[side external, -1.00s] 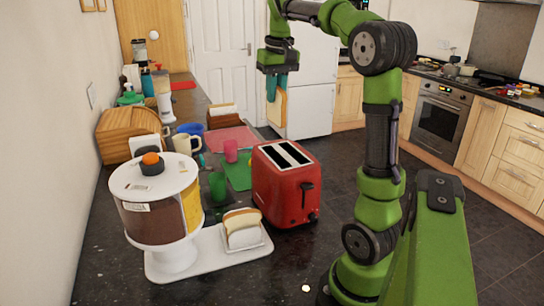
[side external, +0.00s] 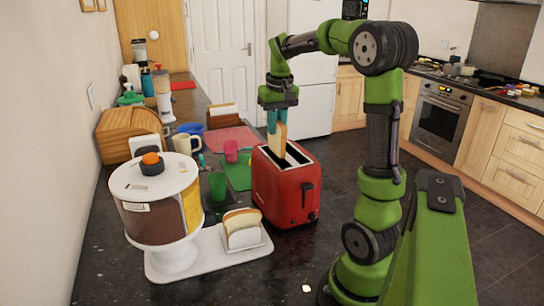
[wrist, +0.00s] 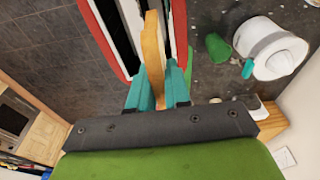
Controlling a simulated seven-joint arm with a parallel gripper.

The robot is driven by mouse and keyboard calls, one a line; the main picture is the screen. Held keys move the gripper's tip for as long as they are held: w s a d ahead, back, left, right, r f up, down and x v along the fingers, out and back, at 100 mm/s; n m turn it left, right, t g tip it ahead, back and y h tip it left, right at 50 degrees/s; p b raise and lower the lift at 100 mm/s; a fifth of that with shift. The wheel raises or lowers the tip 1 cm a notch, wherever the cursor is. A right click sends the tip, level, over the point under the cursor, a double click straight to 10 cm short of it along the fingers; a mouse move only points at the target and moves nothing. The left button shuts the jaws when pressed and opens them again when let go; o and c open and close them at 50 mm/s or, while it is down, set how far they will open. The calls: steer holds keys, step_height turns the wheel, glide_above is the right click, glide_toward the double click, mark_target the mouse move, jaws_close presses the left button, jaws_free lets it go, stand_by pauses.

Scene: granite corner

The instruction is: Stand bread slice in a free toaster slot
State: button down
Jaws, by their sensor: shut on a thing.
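The bread slice (side external: 277,141) hangs upright, edge down, from my gripper (side external: 277,118), whose teal fingers are shut on it. The red toaster (side external: 283,190) stands on the dark counter with two long slots on top. In the side view the slice is over the toaster's top, its lower edge at about slot level; I cannot tell whether it is inside a slot. In the wrist view the slice (wrist: 153,50) is seen edge-on between my fingertips (wrist: 158,85), in front of the toaster's slots (wrist: 130,20), and it partly hides them.
A white rack with bread slices (side external: 242,230) stands on a white tray (side external: 215,257) in front of the toaster. A round canister (side external: 155,205) stands at its left.

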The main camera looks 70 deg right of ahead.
mark_target(275, 153)
steer(key=shift+f, duration=3.25)
steer(key=c, duration=1)
jaws_free()
steer(key=shift+r, duration=0.1)
steer(key=shift+r, duration=3.9)
